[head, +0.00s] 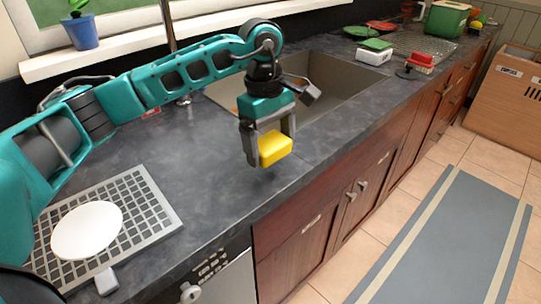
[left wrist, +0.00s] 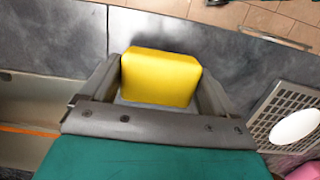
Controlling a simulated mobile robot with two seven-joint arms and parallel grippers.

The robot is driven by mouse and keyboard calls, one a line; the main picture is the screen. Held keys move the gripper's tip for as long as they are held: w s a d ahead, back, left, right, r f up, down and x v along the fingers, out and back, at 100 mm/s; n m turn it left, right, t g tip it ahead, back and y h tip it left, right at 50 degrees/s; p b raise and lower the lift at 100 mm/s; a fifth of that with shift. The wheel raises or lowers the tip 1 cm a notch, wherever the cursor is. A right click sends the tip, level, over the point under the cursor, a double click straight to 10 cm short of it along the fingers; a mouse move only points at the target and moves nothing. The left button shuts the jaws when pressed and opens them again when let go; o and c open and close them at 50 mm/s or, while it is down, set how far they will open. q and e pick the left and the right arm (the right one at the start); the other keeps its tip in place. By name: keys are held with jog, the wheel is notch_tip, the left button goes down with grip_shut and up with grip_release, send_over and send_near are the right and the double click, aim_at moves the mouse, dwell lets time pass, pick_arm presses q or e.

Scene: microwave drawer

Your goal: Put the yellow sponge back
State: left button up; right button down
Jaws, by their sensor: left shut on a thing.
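The yellow sponge (head: 275,149) is held between the fingers of my left gripper (head: 268,150), over the dark countertop near its front edge. In the left wrist view the sponge (left wrist: 160,77) sits between the two fingers of the left gripper (left wrist: 160,90). The gripper is shut on it. The sponge appears to be above the counter, in front of the sink (head: 325,82). My right gripper is not in view.
A grey grid rack (head: 160,207) with a white plate (head: 87,230) lies at the left. A red-and-white container (head: 419,62), a white box with a green lid (head: 374,53) and a green box (head: 446,20) stand at the far right. The counter between rack and sink is clear.

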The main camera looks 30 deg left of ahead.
aim_at(270, 157)
pick_arm(q)
jog(key=shift+f, duration=1.85)
jog(key=shift+f, duration=0.2)
jog(key=o, duration=0.7)
jog(key=shift+r, duration=0.15)
jog(key=r, duration=0.4)
jog(key=a+r, duration=0.1)
jog(key=r, duration=0.7)
jog(key=shift+w+a, duration=0.15)
jog(key=shift+w, duration=0.1)
